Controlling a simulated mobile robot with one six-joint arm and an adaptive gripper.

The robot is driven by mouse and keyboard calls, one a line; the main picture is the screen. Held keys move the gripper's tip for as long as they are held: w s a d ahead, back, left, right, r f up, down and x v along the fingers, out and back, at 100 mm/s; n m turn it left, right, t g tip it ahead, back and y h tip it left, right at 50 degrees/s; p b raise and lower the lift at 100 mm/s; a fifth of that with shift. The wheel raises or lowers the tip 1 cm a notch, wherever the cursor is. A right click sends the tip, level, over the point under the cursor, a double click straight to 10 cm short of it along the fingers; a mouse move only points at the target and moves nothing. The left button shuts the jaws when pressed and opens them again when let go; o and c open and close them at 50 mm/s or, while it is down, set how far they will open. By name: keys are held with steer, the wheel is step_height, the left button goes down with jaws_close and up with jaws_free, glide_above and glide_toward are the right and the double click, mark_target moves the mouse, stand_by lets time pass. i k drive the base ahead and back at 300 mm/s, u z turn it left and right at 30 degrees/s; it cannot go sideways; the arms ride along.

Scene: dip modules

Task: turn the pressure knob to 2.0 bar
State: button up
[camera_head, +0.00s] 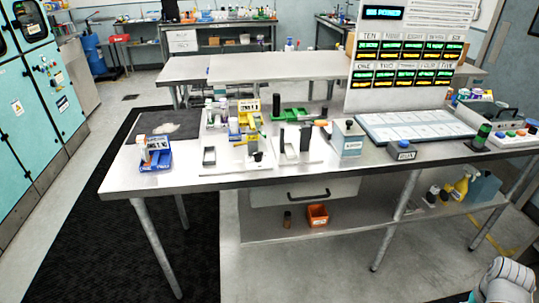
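I cannot pick out the pressure knob for certain, and no 2.0 bar scale can be read at this size. A small grey box (348,139) with a dark piece on top stands at the middle of the workbench (215,182). I cannot tell whether that piece is a knob. A black box (492,114) with coloured buttons and a green-topped dark cylinder (481,137) are at the right end. My gripper is not in view. Only a pale rounded part of my arm shows at the bottom right corner, away from the bench.
A tall display board (408,62) and a white sloped panel (415,125) stand at the bench's right. Several small fixtures crowd its middle, and a blue holder (156,162) is at the left. An orange bin (317,215) sits on the lower shelf. Floor before the bench is clear.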

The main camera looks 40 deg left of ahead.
mark_target(258, 156)
steer(key=z, duration=0.05)
steer(key=k, duration=1.35)
steer(key=u, duration=1.65)
steer(key=i, duration=0.9)
